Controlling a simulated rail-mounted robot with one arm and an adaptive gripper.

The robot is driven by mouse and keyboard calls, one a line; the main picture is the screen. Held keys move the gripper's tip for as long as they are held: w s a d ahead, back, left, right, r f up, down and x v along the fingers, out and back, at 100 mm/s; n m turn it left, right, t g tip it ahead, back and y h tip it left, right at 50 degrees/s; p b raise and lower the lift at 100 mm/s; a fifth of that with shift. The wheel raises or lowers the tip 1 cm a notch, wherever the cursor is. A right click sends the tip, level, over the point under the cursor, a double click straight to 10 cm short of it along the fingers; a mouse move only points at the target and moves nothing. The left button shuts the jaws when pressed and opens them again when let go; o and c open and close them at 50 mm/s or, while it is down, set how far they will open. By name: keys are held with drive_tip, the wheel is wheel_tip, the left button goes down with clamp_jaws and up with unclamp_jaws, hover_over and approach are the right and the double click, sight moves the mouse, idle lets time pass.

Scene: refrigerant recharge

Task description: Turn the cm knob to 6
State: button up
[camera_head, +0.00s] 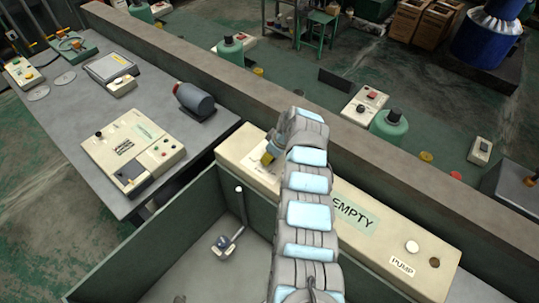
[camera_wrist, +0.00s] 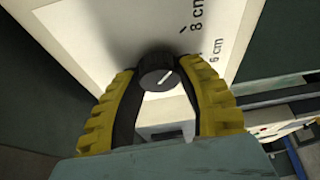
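The black cm knob (camera_wrist: 158,70) sits on a pale panel (camera_wrist: 95,35) in the wrist view. A white pointer mark on its face points up and to the right. The "8 cm" label (camera_wrist: 196,18) and "6 cm" label (camera_wrist: 215,50) are printed right of it. My gripper (camera_wrist: 159,72) has its yellow fingers on either side of the knob, with small gaps visible; they do not look closed on it. In the head view my gripper (camera_head: 269,156) is at the left end of the long cream box (camera_head: 315,195); the knob is hidden there.
The cream box bears an "EMPTY" label (camera_head: 353,213) and a "PUMP" label (camera_head: 402,267). A grey table (camera_head: 60,115) at left holds a control box (camera_head: 133,150) and a dark cylinder (camera_head: 195,100). A green-walled bin (camera_head: 165,245) with a small lever (camera_head: 228,240) lies in front.

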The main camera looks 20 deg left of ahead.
drive_tip(key=shift+c, duration=0.7)
drive_tip(key=shift+m+p, duration=0.5)
drive_tip(key=shift+p, duration=0.35)
drive_tip(key=shift+r+m+t+p, duration=0.1)
drive_tip(key=shift+m+t+p, duration=0.35)
drive_tip(key=shift+p, duration=0.3)
drive_tip(key=shift+s+m+t+h+p, duration=0.1)
drive_tip(key=shift+m+t+h+p, duration=0.2)
drive_tip(key=shift+m+p, duration=0.8)
drive_tip(key=m+t+h+p, duration=0.1)
drive_tip(key=m+p, duration=0.1)
drive_tip(key=m, duration=0.1)
drive_tip(key=shift+f+m+h, duration=0.3)
drive_tip(key=shift+m, duration=0.95)
